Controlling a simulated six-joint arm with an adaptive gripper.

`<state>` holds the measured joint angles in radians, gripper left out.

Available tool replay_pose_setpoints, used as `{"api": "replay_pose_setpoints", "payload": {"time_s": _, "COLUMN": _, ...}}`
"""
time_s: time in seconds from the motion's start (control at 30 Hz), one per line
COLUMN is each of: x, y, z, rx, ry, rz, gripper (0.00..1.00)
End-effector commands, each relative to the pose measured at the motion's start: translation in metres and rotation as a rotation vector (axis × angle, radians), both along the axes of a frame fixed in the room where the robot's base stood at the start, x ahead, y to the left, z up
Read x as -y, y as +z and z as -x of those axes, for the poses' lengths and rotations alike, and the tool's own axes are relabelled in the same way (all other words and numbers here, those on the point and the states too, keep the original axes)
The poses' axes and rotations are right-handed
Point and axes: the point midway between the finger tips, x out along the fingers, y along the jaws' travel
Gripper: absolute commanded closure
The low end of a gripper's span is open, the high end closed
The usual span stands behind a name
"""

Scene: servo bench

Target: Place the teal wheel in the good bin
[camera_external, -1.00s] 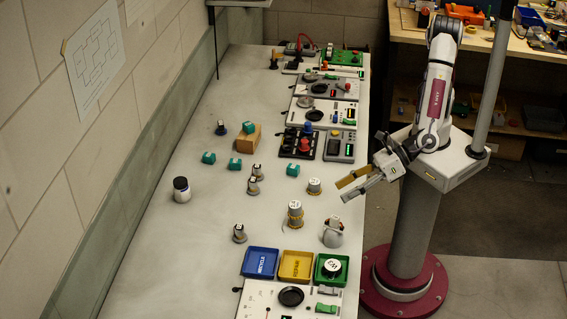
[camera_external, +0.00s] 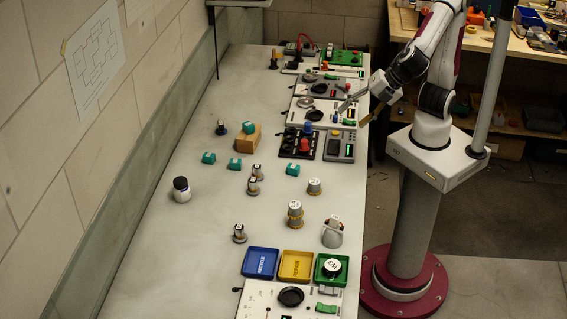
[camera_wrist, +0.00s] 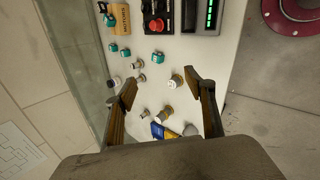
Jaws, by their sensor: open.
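Several small teal pieces lie on the bench: one (camera_external: 248,127) by the wooden block, two (camera_external: 208,158) (camera_external: 234,163) left of centre, and one (camera_external: 292,170) nearer the right edge. They look blocky, and I cannot tell which is the teal wheel. The teal pieces also show in the wrist view (camera_wrist: 157,56), ahead of my fingers. A green bin (camera_external: 318,276) stands at the near right, holding a white-topped round piece (camera_external: 333,265); its label is hidden. My gripper (camera_external: 351,114) is open and empty, above the bench's right edge near the panels.
A blue bin (camera_external: 260,262) and a yellow bin (camera_external: 296,266) stand left of the green bin. Several capped cylinders (camera_external: 295,214) and a dark-lidded jar (camera_external: 181,190) stand on the bench. Panels with knobs (camera_external: 305,144) line the back right. The left side is clear.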

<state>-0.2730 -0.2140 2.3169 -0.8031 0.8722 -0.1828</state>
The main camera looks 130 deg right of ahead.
Motion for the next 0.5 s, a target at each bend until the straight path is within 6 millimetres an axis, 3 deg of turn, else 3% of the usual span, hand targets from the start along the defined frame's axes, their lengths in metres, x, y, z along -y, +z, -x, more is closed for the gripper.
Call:
{"api": "replay_pose_setpoints", "payload": {"time_s": 0.27, "x": 0.002, "y": 0.003, "z": 0.059, "rx": 0.08, "ry": -0.262, "rz": -0.27, "gripper": 0.46}}
{"api": "replay_pose_setpoints", "payload": {"time_s": 0.5, "x": -0.012, "y": 0.005, "z": 0.1, "rx": 0.151, "ry": -0.465, "rz": -0.509, "gripper": 0.46}}
